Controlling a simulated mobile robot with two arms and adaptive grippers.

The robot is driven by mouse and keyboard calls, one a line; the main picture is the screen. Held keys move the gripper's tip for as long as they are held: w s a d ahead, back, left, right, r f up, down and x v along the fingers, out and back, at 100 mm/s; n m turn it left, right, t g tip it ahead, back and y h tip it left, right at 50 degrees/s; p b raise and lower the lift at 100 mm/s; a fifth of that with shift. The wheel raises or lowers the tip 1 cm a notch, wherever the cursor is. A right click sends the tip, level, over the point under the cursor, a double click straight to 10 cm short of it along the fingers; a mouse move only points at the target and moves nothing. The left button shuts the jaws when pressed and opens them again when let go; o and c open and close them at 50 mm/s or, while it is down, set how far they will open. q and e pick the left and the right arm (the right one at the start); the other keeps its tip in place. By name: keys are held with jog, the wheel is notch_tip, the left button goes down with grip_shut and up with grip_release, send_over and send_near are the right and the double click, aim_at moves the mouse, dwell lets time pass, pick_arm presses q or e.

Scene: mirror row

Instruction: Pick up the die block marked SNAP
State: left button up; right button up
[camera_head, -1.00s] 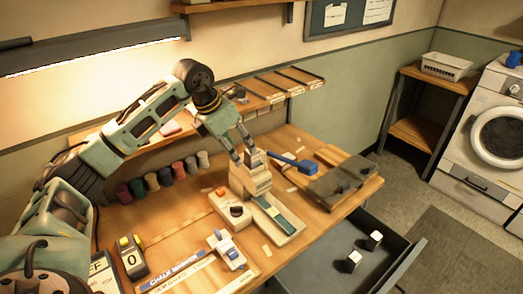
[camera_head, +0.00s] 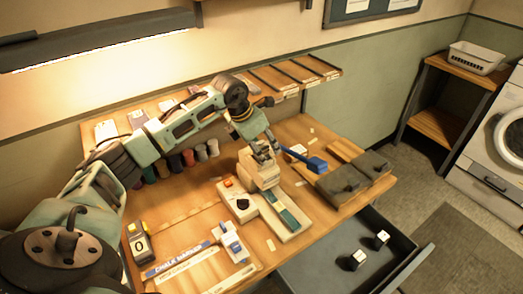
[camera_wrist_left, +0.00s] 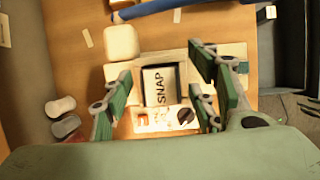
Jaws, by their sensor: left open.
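The die block marked SNAP (camera_wrist_left: 160,87) shows in the left wrist view, with its white lettered face toward the camera, between my open left gripper's (camera_wrist_left: 164,78) green-padded fingers. I cannot tell if the fingers touch it. It appears to sit at the top of the beige press (camera_head: 262,175). In the head view my left gripper (camera_head: 264,150) is over the top of that press and hides much of the block. My right gripper is in neither view.
A white block (camera_wrist_left: 121,43) is close beside the gripper. A blue-handled tool (camera_head: 314,163) lies behind the press, with grey blocks (camera_head: 345,180) to its right. Spools (camera_head: 188,158) line the back left. An open drawer (camera_head: 330,270) holds two small cubes.

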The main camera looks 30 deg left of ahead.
pick_arm(q)
jog(key=shift+s, duration=0.1)
jog(key=c, duration=1.3)
jog(key=shift+r, duration=0.1)
grip_shut()
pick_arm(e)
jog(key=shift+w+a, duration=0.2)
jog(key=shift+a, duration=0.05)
